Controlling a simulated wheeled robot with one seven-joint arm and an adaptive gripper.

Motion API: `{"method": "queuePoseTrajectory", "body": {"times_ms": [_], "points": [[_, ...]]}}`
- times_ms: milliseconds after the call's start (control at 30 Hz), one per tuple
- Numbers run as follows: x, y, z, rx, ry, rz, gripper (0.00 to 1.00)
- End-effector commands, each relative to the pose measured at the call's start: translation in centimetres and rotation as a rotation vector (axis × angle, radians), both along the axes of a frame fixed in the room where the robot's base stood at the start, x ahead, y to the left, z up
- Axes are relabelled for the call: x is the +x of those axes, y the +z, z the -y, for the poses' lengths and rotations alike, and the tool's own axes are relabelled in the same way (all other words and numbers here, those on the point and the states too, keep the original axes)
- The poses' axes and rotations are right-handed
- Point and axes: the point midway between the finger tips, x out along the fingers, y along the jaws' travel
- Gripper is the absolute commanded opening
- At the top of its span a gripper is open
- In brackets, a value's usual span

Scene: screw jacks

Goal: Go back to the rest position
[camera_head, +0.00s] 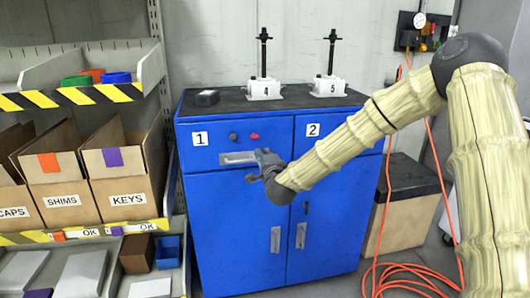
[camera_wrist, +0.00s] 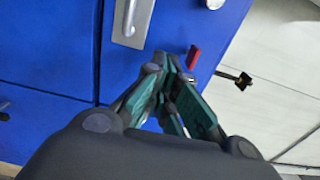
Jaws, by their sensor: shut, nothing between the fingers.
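My gripper (camera_head: 262,164) is shut and empty. In the head view it hangs in front of the blue cabinet (camera_head: 235,230), just right of the handle (camera_head: 238,158) of drawer 1 and low on the drawer front. In the wrist view its fingers (camera_wrist: 168,65) come together at the tips, with the blue cabinet front and a metal handle (camera_wrist: 130,22) beyond them. Whether the fingertips touch the cabinet I cannot tell. Drawer 1 (camera_head: 200,139) and drawer 2 (camera_head: 313,130) look closed.
Two screw jacks, one (camera_head: 264,88) and one (camera_head: 329,86), stand on the cabinet's dark top beside a small black box (camera_head: 206,97). A shelf with cardboard bins (camera_head: 120,175) stands on the left. An orange hose (camera_head: 405,270) lies on the floor at right by a box (camera_head: 400,220).

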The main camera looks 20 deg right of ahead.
Motion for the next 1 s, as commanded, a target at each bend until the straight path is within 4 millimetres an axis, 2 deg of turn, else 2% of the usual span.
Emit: {"method": "queuePoseTrajectory", "body": {"times_ms": [100,300,500,667,767,833,967,1000], "points": [[-2.5,-0.1,0.2,0.002,-0.006,-0.003,0.00],[-5.3,-0.1,-0.3,0.002,-0.005,-0.002,0.00],[-6.6,-0.1,-0.6,0.001,-0.004,-0.002,0.00],[-6.8,-0.3,-0.8,-0.002,-0.002,-0.005,0.00],[-7.1,-1.9,-1.4,-0.028,0.013,-0.039,0.00],[-7.6,-4.2,-2.2,-0.068,0.035,-0.086,0.00],[-9.5,-10.5,-4.3,-0.177,0.102,-0.219,0.00],[-10.3,-12.6,-4.9,-0.217,0.127,-0.266,0.00]]}}
